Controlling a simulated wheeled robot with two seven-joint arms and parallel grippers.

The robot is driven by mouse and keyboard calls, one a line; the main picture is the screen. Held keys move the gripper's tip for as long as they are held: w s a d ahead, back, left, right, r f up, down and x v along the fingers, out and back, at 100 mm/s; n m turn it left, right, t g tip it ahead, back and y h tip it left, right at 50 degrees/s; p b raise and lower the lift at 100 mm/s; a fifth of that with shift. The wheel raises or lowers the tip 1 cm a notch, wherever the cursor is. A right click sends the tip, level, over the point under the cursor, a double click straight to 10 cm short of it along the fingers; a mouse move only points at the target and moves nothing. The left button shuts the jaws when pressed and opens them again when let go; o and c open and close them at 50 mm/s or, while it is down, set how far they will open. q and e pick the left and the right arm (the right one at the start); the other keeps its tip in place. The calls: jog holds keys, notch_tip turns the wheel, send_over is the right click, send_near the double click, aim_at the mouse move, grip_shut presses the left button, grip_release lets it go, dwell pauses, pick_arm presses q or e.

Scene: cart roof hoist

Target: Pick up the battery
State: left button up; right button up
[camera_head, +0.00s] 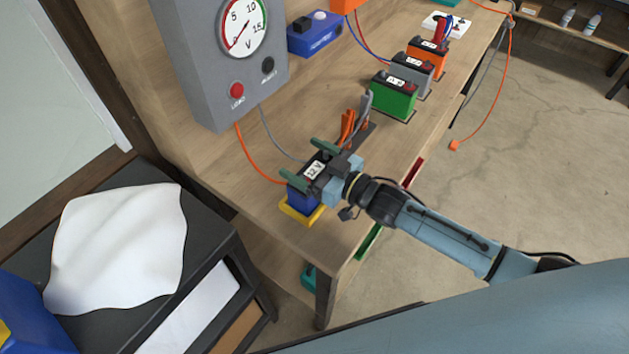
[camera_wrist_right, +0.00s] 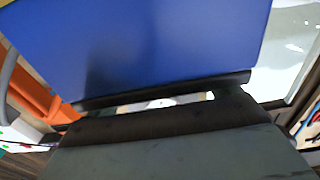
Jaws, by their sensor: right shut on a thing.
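A blue battery (camera_head: 301,200) with a black top and a white "12 V" label stands at the near end of the wooden bench, over a yellow pad (camera_head: 304,218). My right gripper (camera_head: 311,163) is shut on the battery, its green fingers on either side of the top. In the right wrist view the battery's blue side (camera_wrist_right: 150,45) fills the upper part, close to the dark finger. I cannot tell whether the battery touches the pad. My left gripper is not in view.
Orange and grey clamps (camera_head: 347,127) stand just behind the battery. A grey voltmeter box (camera_head: 205,65) trails orange and grey leads towards it. Green (camera_head: 393,96), grey (camera_head: 412,70) and orange (camera_head: 428,52) batteries line the bench. A black cart (camera_head: 210,225) with a white cloth (camera_head: 120,245) is at left.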

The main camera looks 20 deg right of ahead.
jog(key=c, duration=0.7)
jog(key=shift+w+r, duration=0.1)
jog(key=shift+r, duration=0.15)
jog(key=shift+c, duration=0.5)
